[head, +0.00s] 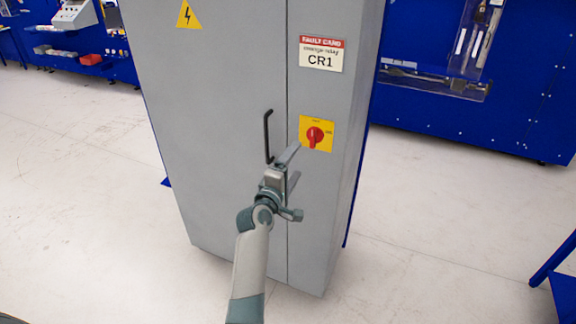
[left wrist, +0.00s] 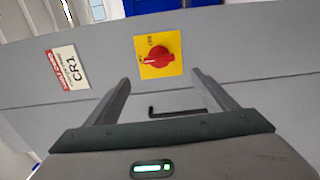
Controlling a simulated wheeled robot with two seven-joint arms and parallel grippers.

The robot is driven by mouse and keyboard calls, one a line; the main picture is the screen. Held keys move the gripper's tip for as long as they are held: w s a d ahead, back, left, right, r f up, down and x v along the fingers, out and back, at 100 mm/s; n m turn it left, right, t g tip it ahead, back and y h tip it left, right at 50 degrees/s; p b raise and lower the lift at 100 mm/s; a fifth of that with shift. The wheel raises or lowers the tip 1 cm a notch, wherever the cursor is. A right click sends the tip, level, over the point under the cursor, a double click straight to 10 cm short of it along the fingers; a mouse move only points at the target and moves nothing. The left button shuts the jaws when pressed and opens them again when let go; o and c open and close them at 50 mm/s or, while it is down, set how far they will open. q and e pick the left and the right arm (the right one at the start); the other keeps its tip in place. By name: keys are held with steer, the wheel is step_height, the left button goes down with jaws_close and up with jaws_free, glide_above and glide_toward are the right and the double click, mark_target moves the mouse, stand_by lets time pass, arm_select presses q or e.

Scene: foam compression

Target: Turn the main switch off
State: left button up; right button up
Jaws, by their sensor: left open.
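The main switch is a red rotary knob (head: 315,135) on a yellow plate, on the front of a grey cabinet to the right of the door seam. Its grip looks roughly upright in the head view; the small lettering around it is too small to read surely. The knob also shows in the left wrist view (left wrist: 153,52), turned sideways. My left gripper (head: 297,161) is open and empty, in front of the cabinet, just below and left of the switch. In the left wrist view its fingers (left wrist: 160,80) are spread, with the knob beyond their tips. My right gripper is out of view.
A black door handle (head: 267,136) stands out from the cabinet (head: 215,120) just left of my gripper. A fault card reading CR1 (head: 321,54) is above the switch. Blue panels with tools (head: 480,50) stand behind at right. The pale floor (head: 440,200) right of the cabinet is clear.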

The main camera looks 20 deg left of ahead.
arm_select(q)
steer(key=shift+s, duration=2.2)
